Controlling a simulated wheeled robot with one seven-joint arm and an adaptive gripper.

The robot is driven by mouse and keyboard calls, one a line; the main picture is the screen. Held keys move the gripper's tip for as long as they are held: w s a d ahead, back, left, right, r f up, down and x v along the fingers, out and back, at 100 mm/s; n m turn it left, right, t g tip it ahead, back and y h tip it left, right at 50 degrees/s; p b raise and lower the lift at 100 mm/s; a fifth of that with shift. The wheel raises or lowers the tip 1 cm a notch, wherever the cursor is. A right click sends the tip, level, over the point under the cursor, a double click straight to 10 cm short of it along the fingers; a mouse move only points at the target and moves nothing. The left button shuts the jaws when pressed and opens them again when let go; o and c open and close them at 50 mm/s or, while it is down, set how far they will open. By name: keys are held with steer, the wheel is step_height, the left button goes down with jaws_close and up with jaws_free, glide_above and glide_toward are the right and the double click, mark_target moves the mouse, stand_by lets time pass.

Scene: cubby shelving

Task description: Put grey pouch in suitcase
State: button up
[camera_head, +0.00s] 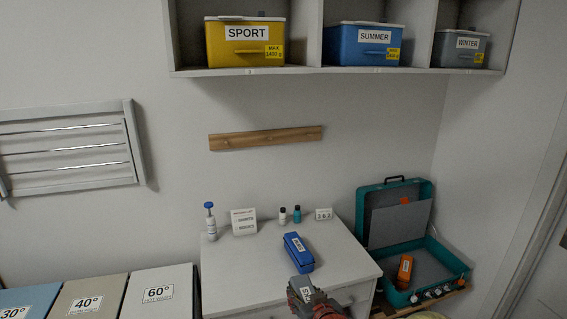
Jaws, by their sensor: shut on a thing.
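My gripper (318,303) is at the bottom middle, over the front edge of the white cabinet. It is shut on the grey pouch (305,283), a small dark grey thing with a white label, partly hidden by the fingers. The suitcase (363,215) is teal and stands open at the right, lid leaning back, with a grey lining. An orange item (405,269) with a white label lies in its base. My gripper and the pouch are left of the suitcase and apart from it.
A blue labelled pouch (298,252) lies on the cabinet top (250,262), just behind the grey pouch. A pump bottle (211,222), signs and two small bottles stand farther back. Labelled bins (160,290) stand at lower left. A shelf (300,71) with boxes hangs above.

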steer(key=s+d+f+m+h, duration=0.1)
steer(key=s+d+f, duration=0.2)
steer(key=d+f, duration=0.3)
steer(key=s+d+f+m+h, duration=0.1)
steer(key=s+d+f+h, duration=0.1)
steer(key=d+f, duration=0.5)
step_height(320, 180, down, 6)
steer(key=shift+s+m, duration=0.4)
steer(key=shift+s, duration=0.3)
steer(key=shift+d, duration=0.1)
